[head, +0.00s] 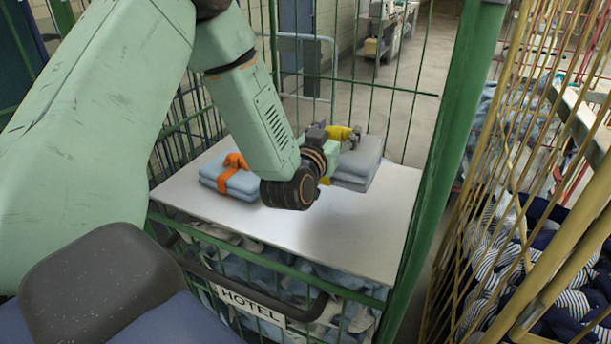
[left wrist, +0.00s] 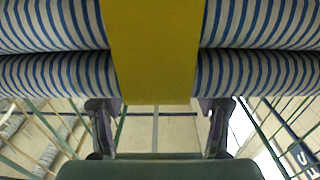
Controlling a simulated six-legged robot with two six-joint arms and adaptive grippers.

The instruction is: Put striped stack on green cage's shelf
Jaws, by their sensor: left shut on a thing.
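The striped stack shows close up in the left wrist view (left wrist: 50,75), blue and white stripes in two layers with a wide yellow band (left wrist: 152,50) around it. In the head view the stack (head: 362,165) looks plain grey, at the back right of the white shelf (head: 345,235) of the green cage (head: 452,150). My left gripper (head: 345,141) is shut on the striped stack at its yellow band, and the wrist hides its left part. Whether the stack touches the shelf or hangs just above it, I cannot tell. My right gripper is not in view.
A light blue stack with an orange band (head: 232,178) lies on the shelf left of my wrist. Cloths and a HOTEL sign (head: 250,303) show below the shelf. A yellow-barred cage (head: 520,180) with striped cloths stands at right. The shelf's front right is bare.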

